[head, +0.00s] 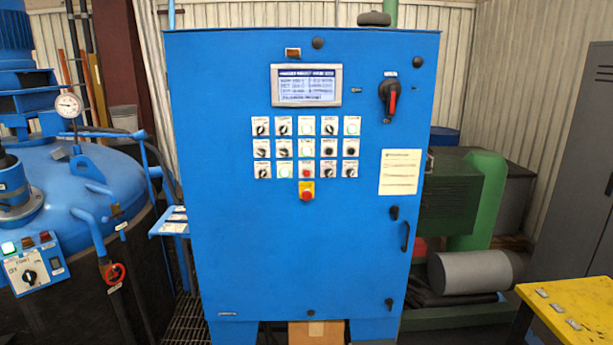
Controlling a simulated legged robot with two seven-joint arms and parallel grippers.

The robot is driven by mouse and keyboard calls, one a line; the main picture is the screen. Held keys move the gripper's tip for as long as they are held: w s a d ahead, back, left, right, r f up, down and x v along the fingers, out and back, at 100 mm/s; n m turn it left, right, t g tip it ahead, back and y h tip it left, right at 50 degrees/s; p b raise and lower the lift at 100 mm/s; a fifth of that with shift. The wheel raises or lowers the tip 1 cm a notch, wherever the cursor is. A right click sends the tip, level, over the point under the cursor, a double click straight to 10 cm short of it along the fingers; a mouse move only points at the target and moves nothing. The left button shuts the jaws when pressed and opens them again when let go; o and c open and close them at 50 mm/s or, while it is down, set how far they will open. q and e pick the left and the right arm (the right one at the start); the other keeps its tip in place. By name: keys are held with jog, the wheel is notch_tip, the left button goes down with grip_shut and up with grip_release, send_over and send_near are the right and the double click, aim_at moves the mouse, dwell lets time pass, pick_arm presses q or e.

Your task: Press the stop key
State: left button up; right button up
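A blue control cabinet (290,255) stands upright in the middle of the head view with its door shut. Rows of knobs and round buttons on white plates sit below its lit screen (306,86). A red button (306,173) is in the bottom row, in the middle column. Just under it is a red mushroom button (307,195) on a yellow plate. The small labels are too blurred to read, so I cannot tell which one is marked stop. Neither of my grippers is in view, and nothing covers the buttons.
A blue furnace vessel (85,185) with a gauge (69,105) and a small switch box (35,265) stands at the left. A yellow table (575,305) is at the lower right. Green machinery (485,200) is behind the cabinet's right side. The space before the panel looks clear.

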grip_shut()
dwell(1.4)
